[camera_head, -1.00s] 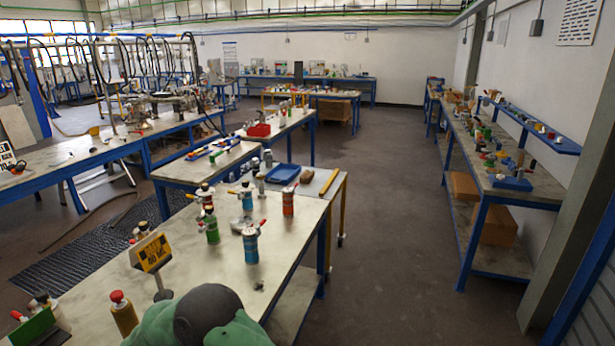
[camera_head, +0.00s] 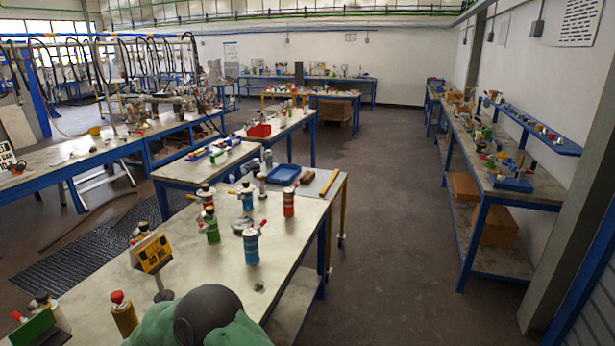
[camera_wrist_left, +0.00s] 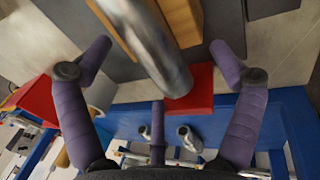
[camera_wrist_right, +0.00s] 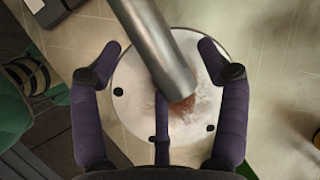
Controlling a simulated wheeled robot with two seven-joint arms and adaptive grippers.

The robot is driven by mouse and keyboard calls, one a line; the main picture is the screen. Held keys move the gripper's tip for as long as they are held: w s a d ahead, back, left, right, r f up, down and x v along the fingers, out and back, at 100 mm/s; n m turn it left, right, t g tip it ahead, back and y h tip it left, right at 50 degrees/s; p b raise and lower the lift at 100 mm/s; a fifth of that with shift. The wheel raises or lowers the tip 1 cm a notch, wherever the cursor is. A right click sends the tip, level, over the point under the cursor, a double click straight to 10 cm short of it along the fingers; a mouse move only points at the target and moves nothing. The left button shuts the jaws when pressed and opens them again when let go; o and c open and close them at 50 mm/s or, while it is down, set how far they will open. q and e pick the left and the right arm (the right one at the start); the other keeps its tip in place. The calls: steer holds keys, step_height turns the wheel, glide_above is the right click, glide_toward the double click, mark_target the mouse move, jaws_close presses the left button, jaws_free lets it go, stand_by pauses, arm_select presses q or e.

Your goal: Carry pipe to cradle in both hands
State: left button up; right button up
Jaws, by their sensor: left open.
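A grey metal cylinder, which looks like the pipe, enters the left wrist view (camera_wrist_left: 150,45) from the top and ends near the middle. My left gripper (camera_wrist_left: 160,48) is open, its purple fingers spread on both sides of the cylinder with gaps. A similar grey cylinder, likely the pipe too, shows in the right wrist view (camera_wrist_right: 153,48). My right gripper (camera_wrist_right: 162,45) has its fingers spread on both sides of it, with gaps. Neither gripper shows in the head view, nor does the pipe. I cannot make out the cradle in any view.
A bench (camera_head: 205,262) with several bottles and a yellow sign (camera_head: 153,254) stands ahead on the left. Open floor (camera_head: 400,240) lies to its right. A red block (camera_wrist_left: 190,92) shows below the left cylinder's end. A stained round white plate (camera_wrist_right: 135,108) lies behind the right cylinder.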

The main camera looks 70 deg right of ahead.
arm_select(q)
steer(key=shift+a, duration=0.1)
arm_select(e)
steer(key=o, duration=0.5)
arm_select(q)
steer(key=shift+r, duration=0.15)
arm_select(e)
steer(key=shift+r, duration=0.1)
arm_select(q)
steer(key=shift+r+p, duration=2.35)
steer(key=shift+p, duration=0.2)
arm_select(e)
steer(key=shift+r, duration=2.4)
arm_select(q)
steer(key=shift+s+f, duration=0.1)
steer(key=shift+s, duration=0.05)
arm_select(e)
steer(key=shift+s+f, duration=0.1)
